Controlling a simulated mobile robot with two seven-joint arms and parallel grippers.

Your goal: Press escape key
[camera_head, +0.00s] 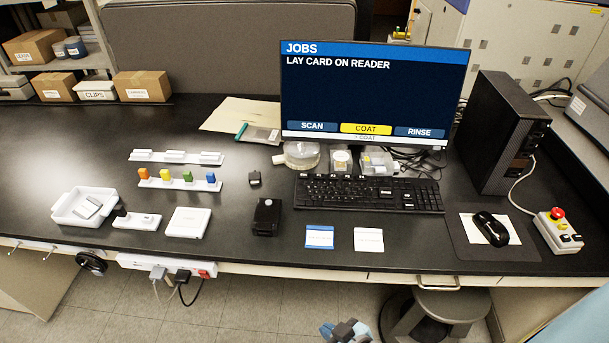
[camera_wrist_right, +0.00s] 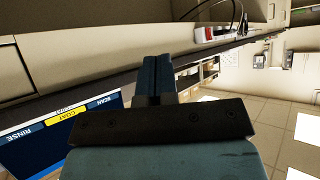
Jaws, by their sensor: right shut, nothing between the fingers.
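The black keyboard (camera_head: 368,194) lies on the dark bench below the monitor (camera_head: 374,95). Its escape key (camera_head: 303,177) is at the far left corner of the keyboard, too small to read. My right gripper (camera_head: 347,328) is at the bottom edge of the head view, in front of the bench and well apart from the keyboard. In the right wrist view its fingers (camera_wrist_right: 156,75) are together with nothing between them. The monitor screen also shows at the lower left of that view (camera_wrist_right: 55,135). My left gripper is not in view.
Clear containers (camera_head: 302,154) stand close behind the keyboard. A blue-edged card (camera_head: 319,237) and a white card (camera_head: 368,239) lie in front of it. A black box (camera_head: 266,217) is to its left. A mouse (camera_head: 491,228) and a control box with a red button (camera_head: 558,230) are at right.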

